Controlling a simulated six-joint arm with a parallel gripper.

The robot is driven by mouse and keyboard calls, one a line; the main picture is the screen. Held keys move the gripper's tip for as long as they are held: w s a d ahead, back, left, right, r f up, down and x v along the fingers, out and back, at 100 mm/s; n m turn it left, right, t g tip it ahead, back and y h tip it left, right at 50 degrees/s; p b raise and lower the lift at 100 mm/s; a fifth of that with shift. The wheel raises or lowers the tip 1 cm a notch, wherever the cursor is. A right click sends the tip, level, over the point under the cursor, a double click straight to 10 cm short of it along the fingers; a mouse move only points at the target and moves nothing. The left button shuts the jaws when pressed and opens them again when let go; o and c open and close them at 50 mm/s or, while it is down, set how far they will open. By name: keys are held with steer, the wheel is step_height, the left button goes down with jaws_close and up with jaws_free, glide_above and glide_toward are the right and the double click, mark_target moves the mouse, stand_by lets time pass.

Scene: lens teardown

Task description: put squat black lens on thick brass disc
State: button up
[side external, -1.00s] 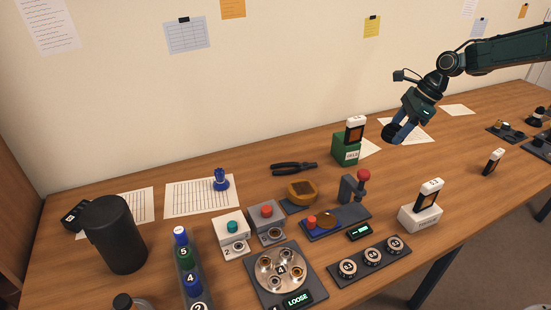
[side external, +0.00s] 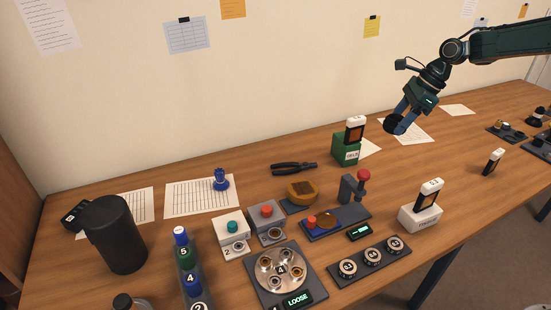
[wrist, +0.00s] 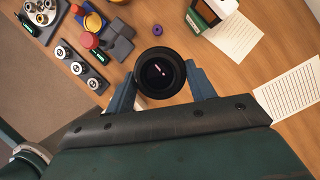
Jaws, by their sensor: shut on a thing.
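My gripper (side external: 397,119) is shut on a squat black lens (side external: 391,125) and holds it in the air above the back right of the table. In the wrist view the lens (wrist: 160,72) sits between the two blue fingers of the gripper (wrist: 160,85), its round front facing the camera. I cannot tell for sure which thing is the thick brass disc. A flat brass-coloured disc (side external: 327,220) lies on the blue pad of a dark fixture, and small brass-coloured parts (side external: 499,124) stand on a dark tray at the far right.
A green box (side external: 346,152) and a white block (side external: 420,218) hold upright framed cards. A round metal plate (side external: 281,272), a three-socket strip (side external: 370,262), pliers (side external: 293,168) and a black cylinder (side external: 115,237) crowd the left and middle. The table below the gripper is fairly clear.

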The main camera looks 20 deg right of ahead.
steer(key=w+a+r+n, duration=0.15)
steer(key=w+a, duration=0.25)
steer(key=a, duration=0.7)
step_height(320, 180, up, 3)
steer(key=n, duration=0.1)
glide_above(299, 188)
steer(key=d, duration=0.2)
steer(key=shift+g, duration=0.4)
steer(key=f, duration=1.5)
steer(key=shift+s+a+f, duration=0.15)
steer(key=shift+s+f, duration=0.2)
steer(key=shift+f, duration=0.05)
steer(key=shift+f, duration=2.15)
steer(key=shift+f, duration=0.45)
steer(key=o, duration=1)
steer(key=shift+r, duration=0.1)
